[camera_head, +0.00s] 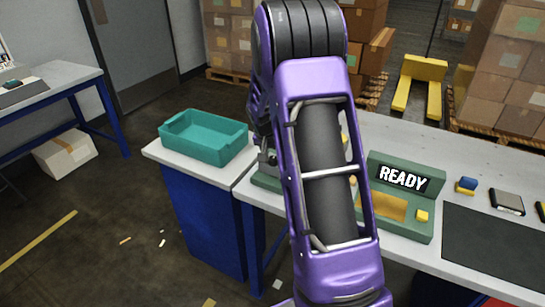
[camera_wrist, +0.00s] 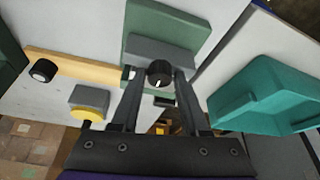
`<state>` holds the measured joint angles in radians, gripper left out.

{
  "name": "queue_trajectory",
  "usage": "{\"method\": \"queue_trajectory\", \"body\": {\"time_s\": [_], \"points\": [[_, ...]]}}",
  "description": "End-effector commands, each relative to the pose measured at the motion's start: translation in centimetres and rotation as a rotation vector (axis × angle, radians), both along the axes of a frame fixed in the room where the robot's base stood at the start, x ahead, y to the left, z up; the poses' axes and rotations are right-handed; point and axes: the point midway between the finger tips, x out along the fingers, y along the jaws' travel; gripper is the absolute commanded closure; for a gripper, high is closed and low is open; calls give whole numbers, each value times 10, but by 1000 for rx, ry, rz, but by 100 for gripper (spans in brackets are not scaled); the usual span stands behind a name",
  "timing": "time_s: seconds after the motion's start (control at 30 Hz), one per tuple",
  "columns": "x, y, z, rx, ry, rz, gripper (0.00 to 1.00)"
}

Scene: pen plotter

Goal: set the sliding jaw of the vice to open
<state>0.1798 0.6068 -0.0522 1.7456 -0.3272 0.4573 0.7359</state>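What looks like the vice (camera_wrist: 163,22) is a green body with a grey block (camera_wrist: 150,47) at the top middle of the wrist view. A round black knob (camera_wrist: 159,73) with a white mark stands in front of the grey block. My gripper (camera_wrist: 157,75) has its two dark fingers apart, one on each side of the knob, with gaps visible; contact cannot be told. I cannot tell how far apart the vice jaws are.
A green machine with a READY display (camera_head: 403,178) and yellow button (camera_head: 422,216) stands right of my arm. A teal bin (camera_head: 205,137) is at the left; it also shows in the wrist view (camera_wrist: 268,100). A dark mat (camera_head: 490,240) and small items (camera_head: 507,202) lie right.

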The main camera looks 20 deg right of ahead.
Motion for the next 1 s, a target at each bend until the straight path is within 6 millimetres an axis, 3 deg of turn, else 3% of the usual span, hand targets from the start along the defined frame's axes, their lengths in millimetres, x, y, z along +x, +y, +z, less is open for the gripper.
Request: {"method": "queue_trajectory", "body": {"time_s": [0.03, 0.23, 1.0], "points": [[0, 0, 0, 0, 0, 0, 66], [0, 0, 0, 0, 0, 0, 100], [0, 0, 0, 0, 0, 0, 100]]}}
